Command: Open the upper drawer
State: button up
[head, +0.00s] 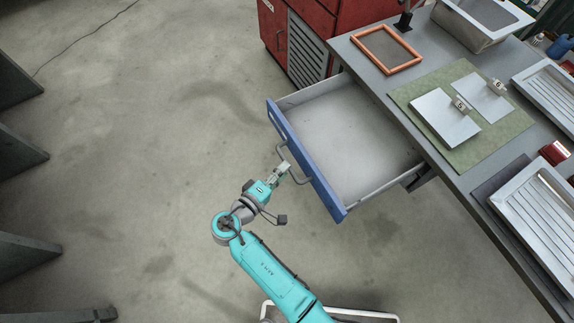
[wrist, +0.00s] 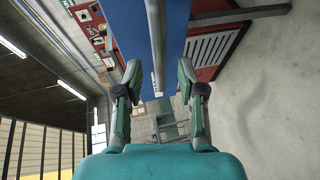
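The upper drawer (head: 345,140) is pulled well out from under the worktop. It has a blue front (head: 305,160) and an empty grey inside. Its grey bar handle (head: 296,176) is on the blue front, facing my arm. My gripper (head: 284,170) is at the handle. In the wrist view the handle bar (wrist: 157,45) runs between the two fingers of my gripper (wrist: 159,72), in front of the blue drawer front (wrist: 128,28). The fingers stand apart with gaps to the bar on both sides. I cannot see them touching it.
The worktop (head: 432,165) holds an orange frame (head: 386,50), a green mat (head: 440,140) with white plates, a sink basin (head: 475,25) and racks. A red cabinet (head: 300,35) stands behind the drawer.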

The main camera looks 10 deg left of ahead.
jog(key=v, duration=0.8)
jog(key=shift+s, duration=0.25)
jog(key=shift+a, duration=0.1)
jog(key=s+d+f+g+y, duration=0.1)
jog(key=s+d+f+y, duration=0.1)
jog(key=d+f, duration=0.55)
jog(key=s+d+f+g+y, duration=0.1)
jog(key=d+f+g+y, duration=0.2)
jog(key=d, duration=0.7)
jog(key=s+d+f+y, duration=0.2)
jog(key=s+d, duration=0.3)
jog(key=s, duration=0.2)
jog(key=s+d+r+m+t+y, duration=0.1)
jog(key=s+d+r+m+y, duration=0.25)
jog(key=s+r, duration=0.5)
jog(key=s+d+r+m+t+h, duration=0.1)
jog(key=s+r+m+t, duration=0.1)
jog(key=r, duration=0.6)
jog(key=s+d+r+m+t+h, duration=0.1)
jog(key=s+d+r+m+t, duration=0.1)
jog(key=s+r+m, duration=0.3)
notch_tip(320, 180, up, 4)
jog(key=shift+s+f, duration=0.1)
jog(key=shift+s, duration=0.4)
